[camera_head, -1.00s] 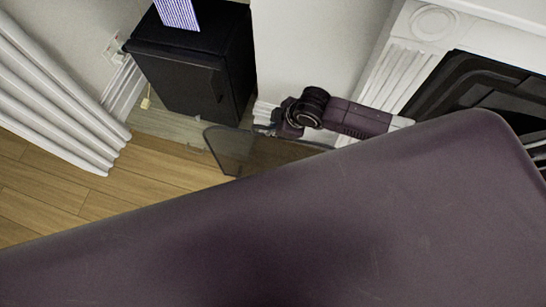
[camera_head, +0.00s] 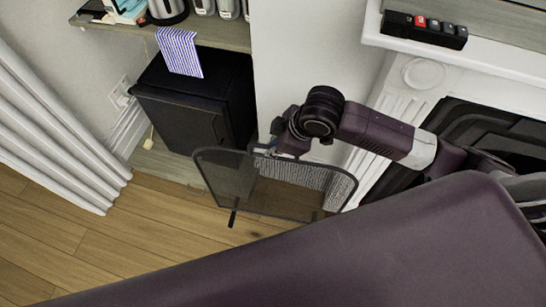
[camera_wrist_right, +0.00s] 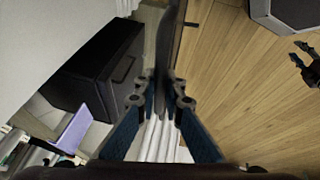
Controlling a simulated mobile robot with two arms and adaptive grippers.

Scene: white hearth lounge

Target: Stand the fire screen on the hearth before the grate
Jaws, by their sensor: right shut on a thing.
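The fire screen (camera_head: 228,178) is a dark, see-through mesh panel with a thin frame and a short foot below, near the middle of the head view. My right gripper (camera_head: 277,147) is shut on its upper edge and holds it tilted. In the right wrist view the screen (camera_wrist_right: 166,40) is a thin dark edge-on strip between the fingers (camera_wrist_right: 163,92). The black grate opening (camera_head: 480,125) lies to the right, behind my right arm; my body hides its lower part and the hearth. My left gripper (camera_wrist_right: 302,58) seems to show at the right wrist view's edge, jaws unclear.
A black cabinet (camera_head: 180,115) with a striped cloth (camera_head: 179,52) above it stands behind the screen. A shelf (camera_head: 215,33) holds a kettle and jars. White curtains (camera_head: 50,110) hang at left. The wood floor (camera_head: 120,235) at lower left is clear.

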